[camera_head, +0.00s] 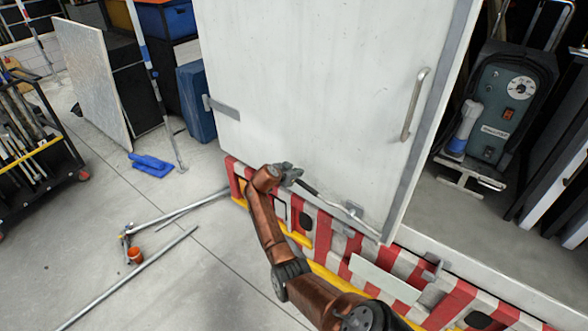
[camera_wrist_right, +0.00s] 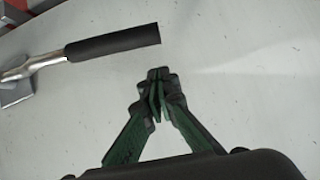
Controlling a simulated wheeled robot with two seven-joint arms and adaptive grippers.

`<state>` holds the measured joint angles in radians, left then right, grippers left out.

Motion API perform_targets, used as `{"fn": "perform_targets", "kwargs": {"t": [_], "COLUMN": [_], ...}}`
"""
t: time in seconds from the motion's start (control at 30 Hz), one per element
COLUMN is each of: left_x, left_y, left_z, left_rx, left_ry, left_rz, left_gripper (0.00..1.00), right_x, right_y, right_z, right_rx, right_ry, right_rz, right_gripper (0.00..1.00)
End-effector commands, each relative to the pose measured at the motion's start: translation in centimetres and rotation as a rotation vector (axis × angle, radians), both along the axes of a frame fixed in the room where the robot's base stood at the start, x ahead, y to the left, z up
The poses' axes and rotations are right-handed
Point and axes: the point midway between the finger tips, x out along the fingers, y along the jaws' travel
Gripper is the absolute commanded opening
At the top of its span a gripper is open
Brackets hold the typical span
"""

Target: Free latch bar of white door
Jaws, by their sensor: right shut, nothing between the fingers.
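The white door (camera_head: 315,80) stands upright at the centre of the head view. Its latch bar (camera_head: 332,204) is a metal rod low on the door, slanting from a bracket at lower right up toward my right gripper. In the right wrist view the latch bar's black grip (camera_wrist_right: 115,43) and bent metal rod (camera_wrist_right: 45,66) show in front of the white panel. My right gripper (camera_head: 292,172) is at the bar's upper left end. In the wrist view its fingertips (camera_wrist_right: 157,80) are together and empty, apart from the grip in the picture. My left gripper is not in view.
A vertical door handle (camera_head: 414,105) sits near the door's right edge. A red-and-white striped bumper (camera_head: 400,272) runs below the door. A machine with a dial (camera_head: 500,100) stands at right. Poles (camera_head: 135,275) and a blue tool (camera_head: 152,165) lie on the floor at left.

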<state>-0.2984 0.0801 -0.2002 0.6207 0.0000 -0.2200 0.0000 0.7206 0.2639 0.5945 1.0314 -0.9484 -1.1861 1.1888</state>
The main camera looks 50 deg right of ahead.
Motion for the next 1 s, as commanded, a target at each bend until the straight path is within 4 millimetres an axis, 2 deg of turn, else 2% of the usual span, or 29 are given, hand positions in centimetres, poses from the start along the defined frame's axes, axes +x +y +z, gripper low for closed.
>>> {"fn": "perform_targets", "kwargs": {"t": [0.03, 0.2, 0.4, 0.6, 1.0], "left_x": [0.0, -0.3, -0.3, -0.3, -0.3], "left_y": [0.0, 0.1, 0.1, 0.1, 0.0], "left_z": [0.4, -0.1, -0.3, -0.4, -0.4], "left_rx": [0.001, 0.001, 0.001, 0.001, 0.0], "left_ry": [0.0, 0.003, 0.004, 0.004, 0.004], "left_rz": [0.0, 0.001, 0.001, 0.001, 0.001], "left_gripper": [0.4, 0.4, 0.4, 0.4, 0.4], "right_x": [0.0, -0.6, -1.0, -1.3, -1.4], "right_y": [1.0, 4.3, 7.1, 8.2, 8.2], "right_z": [1.3, 3.3, 5.3, 6.3, 6.4], "right_rx": [-0.003, -0.006, -0.008, -0.01, -0.011], "right_ry": [-0.007, -0.008, -0.01, -0.008, -0.008], "right_rz": [0.002, 0.005, 0.005, 0.005, 0.004], "right_gripper": [0.0, 0.0, 0.0, 0.0, 0.0]}}
